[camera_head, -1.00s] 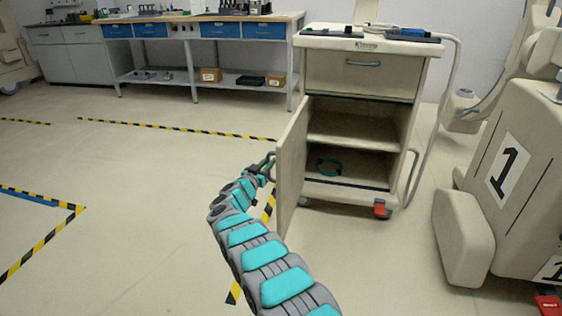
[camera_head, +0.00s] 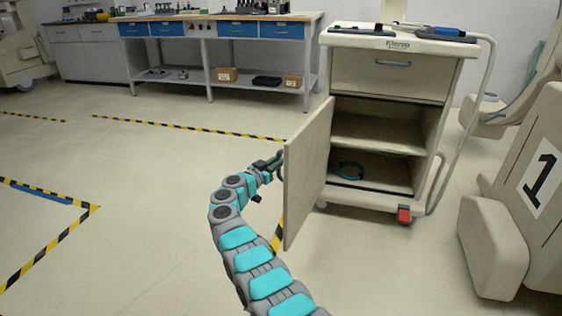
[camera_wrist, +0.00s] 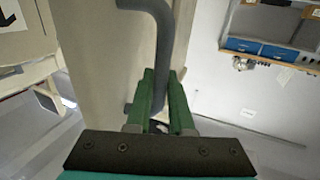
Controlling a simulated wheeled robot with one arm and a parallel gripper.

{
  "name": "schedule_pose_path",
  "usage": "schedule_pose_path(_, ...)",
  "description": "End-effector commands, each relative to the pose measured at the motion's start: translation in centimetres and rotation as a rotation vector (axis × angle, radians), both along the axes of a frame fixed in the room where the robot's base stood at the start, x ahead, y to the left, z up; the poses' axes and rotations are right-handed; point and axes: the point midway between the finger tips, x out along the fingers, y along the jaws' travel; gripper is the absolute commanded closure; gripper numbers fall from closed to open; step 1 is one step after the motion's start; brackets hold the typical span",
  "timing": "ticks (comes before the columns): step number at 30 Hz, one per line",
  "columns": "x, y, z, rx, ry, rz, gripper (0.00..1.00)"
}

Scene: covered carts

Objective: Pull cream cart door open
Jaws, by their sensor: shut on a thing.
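The cream cart (camera_head: 398,70) stands right of centre in the head view. Its door (camera_head: 308,170) is swung out to the left, so the shelves inside show. My gripper (camera_head: 273,164) is at the door's outer face, shut on the door handle. In the wrist view the grey bar handle (camera_wrist: 166,50) runs down between the green fingers of my gripper (camera_wrist: 160,88), beside the cream door panel (camera_wrist: 110,65). In the head view the handle is mostly hidden by my gripper and the door edge.
A workbench (camera_head: 210,60) with blue drawers stands at the back. A large cream machine (camera_head: 520,210) marked 1 is at the right. The floor left of the door is clear, with striped tape (camera_head: 185,128).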

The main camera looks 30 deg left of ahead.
Motion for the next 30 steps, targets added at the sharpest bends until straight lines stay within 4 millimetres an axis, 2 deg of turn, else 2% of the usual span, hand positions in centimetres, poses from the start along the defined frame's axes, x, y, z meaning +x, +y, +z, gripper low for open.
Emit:
schedule_pose_path(9, -0.53, 0.56, -0.43, -0.001, 0.006, 0.009, 1.0)
schedule_pose_path(10, -0.54, 0.57, -0.46, -0.002, 0.006, 0.01, 0.79)
schedule_pose_path(13, -0.51, 0.52, -0.47, -0.002, 0.006, 0.009, 0.68)
schedule_pose_path(30, -0.56, 0.34, -0.25, 0.0, 0.006, 0.004, 0.68)
